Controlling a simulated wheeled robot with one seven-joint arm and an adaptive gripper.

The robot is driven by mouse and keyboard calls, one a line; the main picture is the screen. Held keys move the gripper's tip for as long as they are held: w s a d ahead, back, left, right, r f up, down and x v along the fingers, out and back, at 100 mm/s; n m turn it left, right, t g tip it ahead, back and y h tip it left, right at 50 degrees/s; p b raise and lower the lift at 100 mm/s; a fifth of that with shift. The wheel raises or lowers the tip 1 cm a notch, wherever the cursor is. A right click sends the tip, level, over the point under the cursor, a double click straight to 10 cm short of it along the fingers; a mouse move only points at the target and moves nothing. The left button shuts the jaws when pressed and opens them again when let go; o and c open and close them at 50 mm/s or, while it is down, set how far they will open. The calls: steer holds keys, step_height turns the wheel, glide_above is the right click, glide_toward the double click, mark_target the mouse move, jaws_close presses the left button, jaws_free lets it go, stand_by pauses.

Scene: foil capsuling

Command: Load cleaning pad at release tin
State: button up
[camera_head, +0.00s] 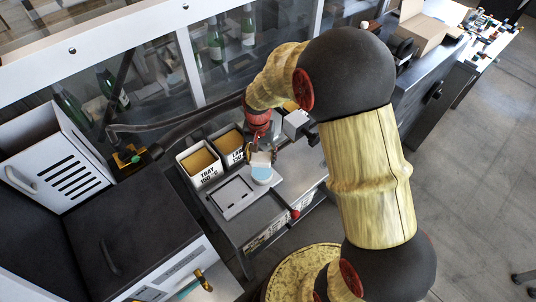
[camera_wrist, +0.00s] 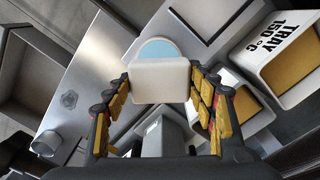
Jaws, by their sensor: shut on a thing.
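My gripper (camera_head: 260,152) is shut on the cleaning pad, a white rounded block (camera_wrist: 160,80), and its two yellow-padded fingers (camera_wrist: 160,100) flank it in the wrist view. The pad also shows as a small pale block (camera_head: 261,159) in the head view. The release tin, round with a light blue top (camera_head: 262,175), is just below the pad in the head view. In the wrist view the tin's blue top (camera_wrist: 160,47) shows partly behind the pad, which hides the rest. I cannot tell whether pad and tin touch.
Two white trays with tan contents stand left of the tin; the nearer tray (camera_head: 207,178) is labelled 150 °C and also shows in the wrist view (camera_wrist: 292,40). A grey square recess (camera_head: 232,194) lies left of the tin. A red knob (camera_head: 295,214) is on the bench front.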

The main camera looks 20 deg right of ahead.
mark_target(262, 172)
steer(key=shift+s+d+r+m, duration=0.1)
steer(key=shift+s+r+m, duration=0.15)
steer(key=shift+m, duration=0.25)
steer(key=shift+w+f, duration=0.2)
steer(key=shift+f, duration=0.25)
steer(key=shift+s+f+b, duration=0.1)
steer(key=shift+f+b, duration=0.35)
steer(key=shift+f, duration=0.1)
steer(key=shift+f+b, duration=1.45)
steer(key=shift+f, duration=0.65)
steer(key=shift+f, duration=0.55)
steer(key=shift+r, duration=0.1)
steer(key=shift+r+p, duration=2.3)
steer(key=shift+r, duration=1.2)
steer(key=shift+f, duration=0.1)
